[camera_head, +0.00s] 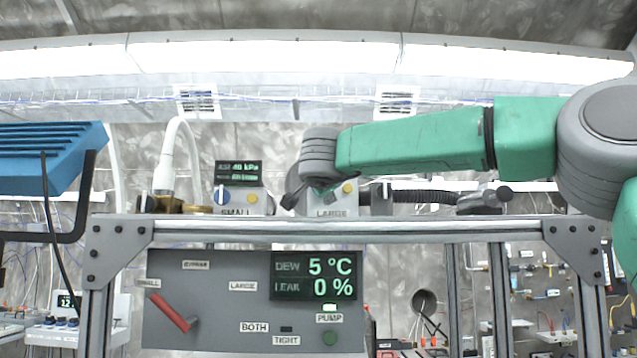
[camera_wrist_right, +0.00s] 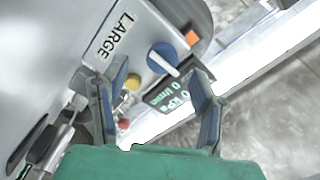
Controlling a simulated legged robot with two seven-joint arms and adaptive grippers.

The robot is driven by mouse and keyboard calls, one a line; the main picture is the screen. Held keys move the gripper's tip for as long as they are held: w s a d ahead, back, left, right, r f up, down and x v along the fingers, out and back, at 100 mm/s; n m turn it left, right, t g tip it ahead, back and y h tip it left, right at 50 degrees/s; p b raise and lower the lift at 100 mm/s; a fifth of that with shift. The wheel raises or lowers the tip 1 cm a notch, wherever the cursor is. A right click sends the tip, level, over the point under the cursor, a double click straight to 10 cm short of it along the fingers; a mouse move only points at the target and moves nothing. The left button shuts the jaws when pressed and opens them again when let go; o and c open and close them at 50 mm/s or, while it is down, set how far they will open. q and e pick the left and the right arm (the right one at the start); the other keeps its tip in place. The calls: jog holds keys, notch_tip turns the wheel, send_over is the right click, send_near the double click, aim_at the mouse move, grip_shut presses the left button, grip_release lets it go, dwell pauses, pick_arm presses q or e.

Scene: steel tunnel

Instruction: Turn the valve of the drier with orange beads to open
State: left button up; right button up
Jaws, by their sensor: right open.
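The box labelled LARGE (camera_head: 332,211) stands on the steel frame's top beam, partly hidden by my right gripper (camera_head: 306,196). In the right wrist view, the same box (camera_wrist_right: 100,25) carries a blue knob (camera_wrist_right: 163,58) with a white pointer, a small orange patch (camera_wrist_right: 192,38) and a display reading 0 kPa. My right gripper (camera_wrist_right: 160,78) is open; the knob appears between its blue fingertips, and I cannot tell whether they touch it. The box labelled SMALL (camera_head: 238,199) has a blue knob and a display reading 40 kPa. My left gripper is out of view.
A grey panel (camera_head: 220,268) below the beam (camera_head: 400,230) has a red lever (camera_head: 172,312) tilted towards SMALL. Its display (camera_head: 313,276) reads dew 5 °C, leak 0 %. A white hose (camera_head: 168,150) stands left; a blue lamp-like housing (camera_head: 55,160) is further left.

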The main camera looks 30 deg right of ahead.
jog(key=v, duration=0.6)
jog(key=shift+s+a, duration=0.15)
jog(key=shift+s+a+f, duration=0.1)
jog(key=shift+s+a, duration=0.1)
jog(key=shift+a, duration=0.15)
jog(key=shift+d, duration=0.1)
jog(key=shift+d, duration=0.1)
